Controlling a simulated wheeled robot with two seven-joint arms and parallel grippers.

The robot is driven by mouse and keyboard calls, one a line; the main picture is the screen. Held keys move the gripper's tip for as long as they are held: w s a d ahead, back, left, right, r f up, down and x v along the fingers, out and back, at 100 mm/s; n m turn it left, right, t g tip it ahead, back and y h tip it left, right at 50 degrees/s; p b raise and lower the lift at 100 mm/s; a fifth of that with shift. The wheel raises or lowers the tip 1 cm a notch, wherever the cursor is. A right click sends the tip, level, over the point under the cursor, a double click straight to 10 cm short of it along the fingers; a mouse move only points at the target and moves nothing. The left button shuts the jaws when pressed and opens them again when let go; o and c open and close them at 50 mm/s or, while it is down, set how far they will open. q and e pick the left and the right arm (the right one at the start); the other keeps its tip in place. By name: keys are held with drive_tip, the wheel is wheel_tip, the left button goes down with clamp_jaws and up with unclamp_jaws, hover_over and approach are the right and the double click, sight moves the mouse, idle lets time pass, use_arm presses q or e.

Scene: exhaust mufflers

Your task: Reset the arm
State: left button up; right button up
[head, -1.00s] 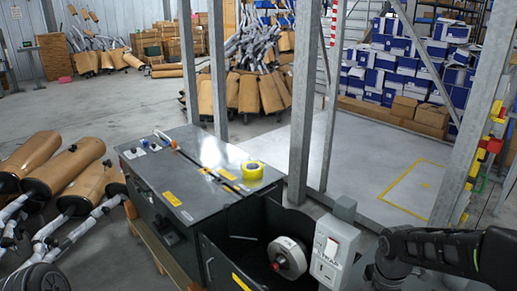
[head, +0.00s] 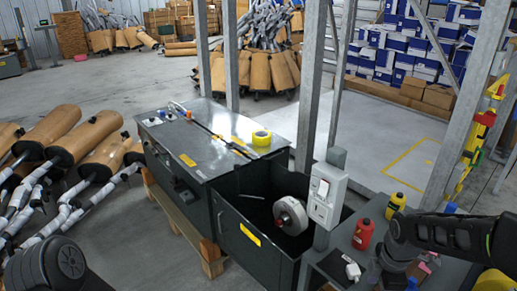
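My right arm (head: 450,235) comes in from the right edge as a black link, over a small grey side table (head: 340,262). Its gripper does not show. A black rounded part of my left arm (head: 45,272) shows in the bottom left corner. The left gripper is out of view too. I see nothing held by either arm.
A dark metal machine bench (head: 210,145) with a yellow tape roll (head: 261,138) and an open bin with a white wheel (head: 290,215) stands ahead. A red bottle (head: 363,234) and a yellow bottle (head: 395,205) stand near my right arm. Mufflers (head: 75,140) lie at left.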

drive_tip(key=w+a+f+m+t+y, duration=0.3)
drive_tip(key=a+f+m+t, duration=0.1)
drive_tip(key=a+f+m, duration=0.85)
drive_tip(key=s+a+f+m+g, duration=0.2)
drive_tip(key=s+a+f, duration=0.4)
drive_tip(key=s, duration=0.3)
drive_tip(key=s+a+f+m+g+y, duration=0.1)
drive_tip(key=s+a+f+m+g, duration=0.1)
drive_tip(key=s+a+f, duration=0.4)
drive_tip(key=s+a+m, duration=0.1)
drive_tip(key=s+a, duration=0.1)
drive_tip(key=s, duration=0.1)
drive_tip(key=shift+s, duration=0.25)
